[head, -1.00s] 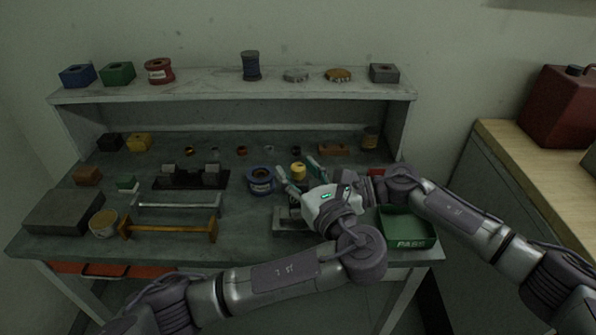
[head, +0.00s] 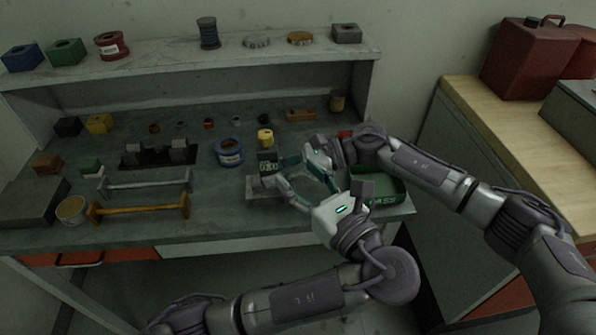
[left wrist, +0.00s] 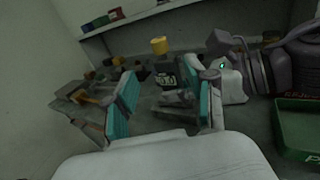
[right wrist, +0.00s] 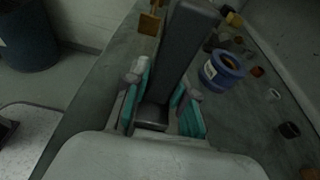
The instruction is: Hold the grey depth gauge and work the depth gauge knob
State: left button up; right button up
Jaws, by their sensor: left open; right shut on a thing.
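The grey depth gauge (head: 268,166) has a dark body with a small display and stands near the table's front, right of centre. It shows in the left wrist view (left wrist: 166,70), and its long grey bar (right wrist: 180,50) fills the middle of the right wrist view. My right gripper (head: 290,163) is shut on the gauge from the right. My left gripper (head: 306,182) is open, in front and to the right of the gauge. In the left wrist view the gauge appears beyond and between its spread fingers (left wrist: 168,105).
A grey plate (head: 257,193) lies by the gauge. A green tray (head: 388,190) is at the right. Grey and orange handles (head: 140,209) lie left. Both arms are close together.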

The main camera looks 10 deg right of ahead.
pick_arm(q)
notch_tip(320, 180, up, 7)
jog(key=n+t+y, duration=0.1)
jog(key=n+y, duration=0.3)
jog(key=n, duration=0.6)
send_over(260, 142)
jog(key=w+a, duration=0.3)
jog(key=a, duration=0.6)
jog(key=w+a+n+h, duration=0.1)
jog(key=w+a, duration=0.2)
jog(key=f+g+h, duration=0.1)
jog(key=f+h, duration=0.3)
jog(key=d+f+n+g+h, duration=0.1)
jog(key=f+h, duration=0.4)
jog(key=s+d+f+g+h, duration=0.1)
jog(key=f+h, duration=0.4)
jog(key=shift+d+n, duration=0.25)
jog(key=shift+n, duration=0.05)
jog(key=s+n+h, duration=0.1)
jog(key=s, duration=0.1)
jog(key=s+d+n+g+h, duration=0.1)
jog(key=h, duration=0.1)
jog(key=s+d+n+h, duration=0.1)
jog(key=s+h, duration=0.1)
jog(key=shift+s+r+g, duration=0.35)
jog(key=shift+r+g, duration=0.05)
jog(key=s+r+n+h, duration=0.6)
jog(key=x, duration=1.1)
jog(key=shift+w+d, duration=0.25)
